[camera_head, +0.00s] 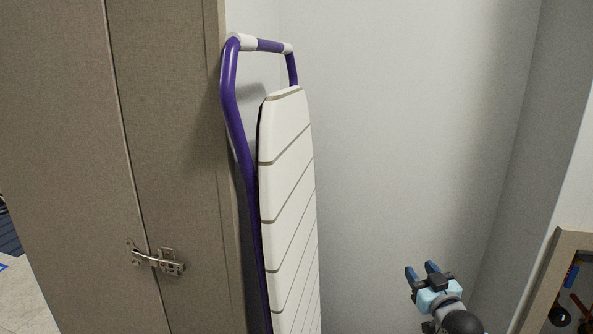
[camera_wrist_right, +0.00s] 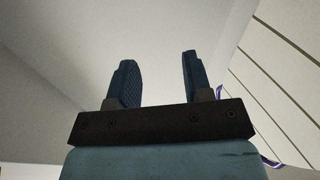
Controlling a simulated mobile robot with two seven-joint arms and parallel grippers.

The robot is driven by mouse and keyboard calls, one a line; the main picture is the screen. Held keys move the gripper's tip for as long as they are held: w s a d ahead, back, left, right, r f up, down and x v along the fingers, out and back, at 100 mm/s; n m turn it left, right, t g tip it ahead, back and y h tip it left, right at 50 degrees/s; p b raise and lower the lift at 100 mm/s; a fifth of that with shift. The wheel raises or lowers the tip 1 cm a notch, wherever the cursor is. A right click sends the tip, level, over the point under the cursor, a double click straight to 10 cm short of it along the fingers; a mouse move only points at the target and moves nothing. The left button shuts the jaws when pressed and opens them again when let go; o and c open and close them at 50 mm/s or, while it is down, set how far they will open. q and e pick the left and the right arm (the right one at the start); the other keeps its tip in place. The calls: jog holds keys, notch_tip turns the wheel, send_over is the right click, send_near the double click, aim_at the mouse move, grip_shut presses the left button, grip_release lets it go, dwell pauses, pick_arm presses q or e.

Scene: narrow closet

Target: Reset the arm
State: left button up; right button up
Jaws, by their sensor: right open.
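My right gripper (camera_head: 421,271) is at the lower right of the head view, raised in front of the pale back wall. Its two dark blue fingers point up and stand apart with nothing between them. In the right wrist view the same open fingers (camera_wrist_right: 157,75) show against bare wall and ceiling. My left gripper is not in view.
A striped ironing board (camera_head: 287,190) with a purple frame stands upright left of my right gripper; it also shows at the right wrist view's right edge (camera_wrist_right: 285,75). A brown door with a metal latch (camera_head: 157,259) is at left. A wooden-framed opening (camera_head: 570,290) is at lower right.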

jog(key=s+a+f+g+y+b, duration=0.1)
jog(key=s+a+f+y, duration=0.1)
jog(key=s+a, duration=0.65)
jog(key=s+a+f+y+b, duration=0.15)
jog(key=s+a, duration=0.35)
jog(key=s, duration=0.7)
pick_arm(q)
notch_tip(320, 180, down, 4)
jog(key=b, duration=0.1)
pick_arm(e)
jog(key=s+a+r+y, duration=0.1)
jog(key=s+a+r, duration=0.1)
jog(key=s, duration=0.5)
jog(key=s+a+r+y, duration=0.2)
jog(key=s+a, duration=0.1)
jog(key=s, duration=0.4)
pick_arm(q)
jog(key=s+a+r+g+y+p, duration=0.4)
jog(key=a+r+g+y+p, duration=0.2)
jog(key=p, duration=3.2)
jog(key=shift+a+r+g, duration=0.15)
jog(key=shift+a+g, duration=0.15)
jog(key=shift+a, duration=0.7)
pick_arm(e)
jog(key=s+d+r+g+h, duration=0.3)
jog(key=d+r+g+h, duration=0.3)
jog(key=d, duration=0.2)
jog(key=shift+s+r+m+g, duration=0.35)
jog(key=shift+s+m+g, duration=0.05)
